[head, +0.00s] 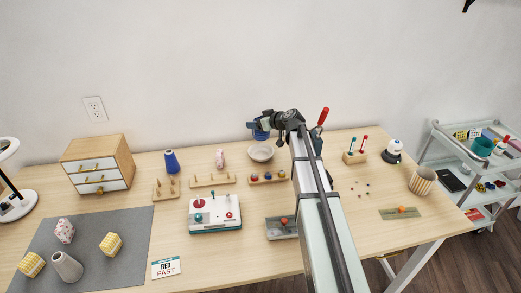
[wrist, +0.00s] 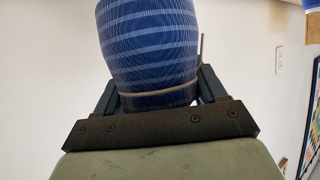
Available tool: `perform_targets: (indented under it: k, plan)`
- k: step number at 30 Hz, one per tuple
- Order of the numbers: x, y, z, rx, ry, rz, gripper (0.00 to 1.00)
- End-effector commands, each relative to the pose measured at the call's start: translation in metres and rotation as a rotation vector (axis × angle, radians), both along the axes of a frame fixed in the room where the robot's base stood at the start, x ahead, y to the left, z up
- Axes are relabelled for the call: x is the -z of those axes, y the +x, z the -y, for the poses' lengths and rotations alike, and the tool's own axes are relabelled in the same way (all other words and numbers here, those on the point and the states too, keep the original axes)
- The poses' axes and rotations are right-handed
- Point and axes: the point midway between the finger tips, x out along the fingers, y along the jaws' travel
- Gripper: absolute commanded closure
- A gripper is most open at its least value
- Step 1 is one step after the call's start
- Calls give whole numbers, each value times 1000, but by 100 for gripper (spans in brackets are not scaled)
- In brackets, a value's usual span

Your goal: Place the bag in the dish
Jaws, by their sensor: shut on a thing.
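The bag is blue with paler stripes and has a tan cord around it, and it fills the middle of the wrist view (wrist: 150,50). My gripper (wrist: 155,92) is shut on the bag near the cord. In the head view my gripper (head: 261,123) holds the blue bag (head: 260,134) up at the back of the table. A small pale round dish (head: 261,153) sits on the table just below the bag in the picture. The bag appears apart from the dish, but the height gap is hard to tell. The dish is not visible in the wrist view.
Wooden peg racks (head: 212,180) and a red-knobbed white machine (head: 214,213) stand left and in front of the dish. A blue thread cone (head: 171,162) and drawer cabinet (head: 98,163) are farther left. A wooden holder with colored tools (head: 355,156) is at right.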

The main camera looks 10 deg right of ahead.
Motion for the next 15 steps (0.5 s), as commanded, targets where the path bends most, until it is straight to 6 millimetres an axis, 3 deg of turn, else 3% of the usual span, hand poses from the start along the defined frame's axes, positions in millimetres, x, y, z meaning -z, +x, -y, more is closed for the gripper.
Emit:
perform_targets:
  k: [15]
  plan:
    - [61,0,0,9,1,-2,59]
